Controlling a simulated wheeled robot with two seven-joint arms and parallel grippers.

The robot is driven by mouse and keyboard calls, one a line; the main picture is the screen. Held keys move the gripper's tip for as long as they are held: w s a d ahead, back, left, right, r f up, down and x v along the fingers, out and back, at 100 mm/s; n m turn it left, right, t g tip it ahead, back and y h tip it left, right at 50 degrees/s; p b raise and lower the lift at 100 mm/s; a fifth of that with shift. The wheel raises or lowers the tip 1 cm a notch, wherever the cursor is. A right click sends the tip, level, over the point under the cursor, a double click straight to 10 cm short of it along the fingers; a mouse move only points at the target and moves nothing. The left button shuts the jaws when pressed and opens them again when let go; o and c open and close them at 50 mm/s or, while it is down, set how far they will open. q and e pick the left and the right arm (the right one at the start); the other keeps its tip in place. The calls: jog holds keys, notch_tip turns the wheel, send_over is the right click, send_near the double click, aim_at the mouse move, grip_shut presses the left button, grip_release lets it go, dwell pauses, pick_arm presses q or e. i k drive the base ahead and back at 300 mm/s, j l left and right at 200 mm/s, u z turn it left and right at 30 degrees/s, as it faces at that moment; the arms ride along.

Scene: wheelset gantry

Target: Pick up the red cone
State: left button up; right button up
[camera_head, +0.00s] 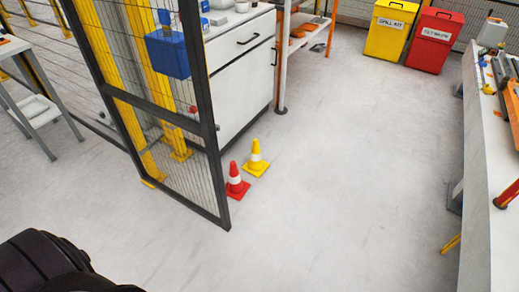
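The red cone (235,182) has a white band and stands upright on the grey floor, close to the lower corner of the black mesh gate. A yellow cone (256,160) with a white band stands upright just behind it to the right. Part of the red cone's left side is close to or behind the gate frame. Neither of my grippers shows in the head view; only a dark part of my own body is at the lower left.
The black-framed mesh gate (215,165) stands left of the cones. A white cabinet (240,80) is behind them. A yellow bin (390,30) and red bin (434,40) stand at the back right. A white workbench (482,170) runs along the right. The middle floor is clear.

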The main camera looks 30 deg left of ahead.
aim_at(236, 188)
jog(key=i+u, duration=0.2)
jog(key=i, duration=0.25)
jog(key=i+l+u, duration=0.2)
jog(key=i, duration=0.25)
jog(key=i+l+u, duration=0.2)
jog(key=i, duration=0.25)
jog(key=i+l+u, duration=0.2)
jog(key=i, duration=0.2)
